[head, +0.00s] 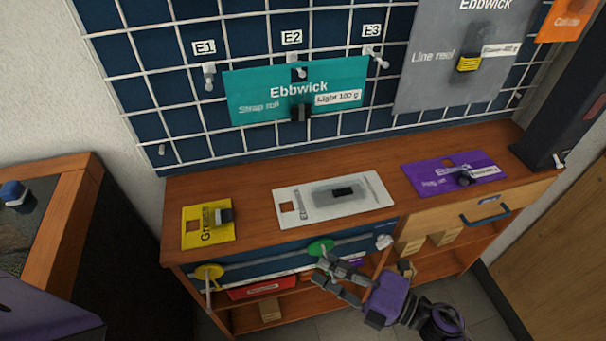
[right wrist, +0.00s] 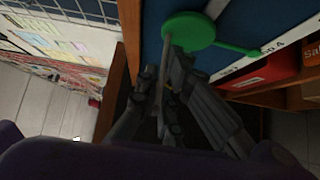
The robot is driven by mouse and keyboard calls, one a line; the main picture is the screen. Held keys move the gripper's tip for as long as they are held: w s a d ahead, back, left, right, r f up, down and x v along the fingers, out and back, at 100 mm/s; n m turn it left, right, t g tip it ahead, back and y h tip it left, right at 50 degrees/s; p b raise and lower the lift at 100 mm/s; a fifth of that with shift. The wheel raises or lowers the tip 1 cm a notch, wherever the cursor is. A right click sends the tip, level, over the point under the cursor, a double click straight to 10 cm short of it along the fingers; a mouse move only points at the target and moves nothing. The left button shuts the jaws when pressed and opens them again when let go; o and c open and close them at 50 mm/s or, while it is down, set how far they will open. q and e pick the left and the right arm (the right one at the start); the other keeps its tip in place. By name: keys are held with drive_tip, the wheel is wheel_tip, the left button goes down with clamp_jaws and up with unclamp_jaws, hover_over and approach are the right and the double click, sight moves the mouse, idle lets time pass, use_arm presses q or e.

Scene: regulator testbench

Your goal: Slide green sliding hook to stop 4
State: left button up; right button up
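The green sliding hook (head: 320,247) sits on the pale rail (head: 290,257) along the blue front of the wooden bench. It has a round green disc, also in the right wrist view (right wrist: 188,31), with a green arm reaching right. My right gripper (head: 322,270) is just in front of and below the hook. Its two fingers stand apart in the head view; the right wrist view shows the gripper (right wrist: 165,65) with a thin light rod between the fingers, below the disc. Contact with the rod is unclear. My left gripper is out of view.
A yellow hook (head: 208,272) sits at the rail's left end, and a white end piece (head: 384,242) at its right. A red box (head: 262,289) lies on the shelf below. A blue drawer handle (head: 486,216) sticks out at right.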

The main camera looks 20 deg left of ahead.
drive_tip(key=shift+o, duration=1.2)
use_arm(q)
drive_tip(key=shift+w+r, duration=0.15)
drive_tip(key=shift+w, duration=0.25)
use_arm(e)
drive_tip(key=shift+d, duration=0.1)
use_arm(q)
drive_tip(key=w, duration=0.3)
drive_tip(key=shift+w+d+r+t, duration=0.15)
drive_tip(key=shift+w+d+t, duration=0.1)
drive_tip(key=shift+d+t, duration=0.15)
use_arm(e)
drive_tip(key=s+d, duration=0.1)
drive_tip(key=d, duration=1)
drive_tip(key=shift+s+d, duration=0.35)
drive_tip(key=shift+s, duration=0.05)
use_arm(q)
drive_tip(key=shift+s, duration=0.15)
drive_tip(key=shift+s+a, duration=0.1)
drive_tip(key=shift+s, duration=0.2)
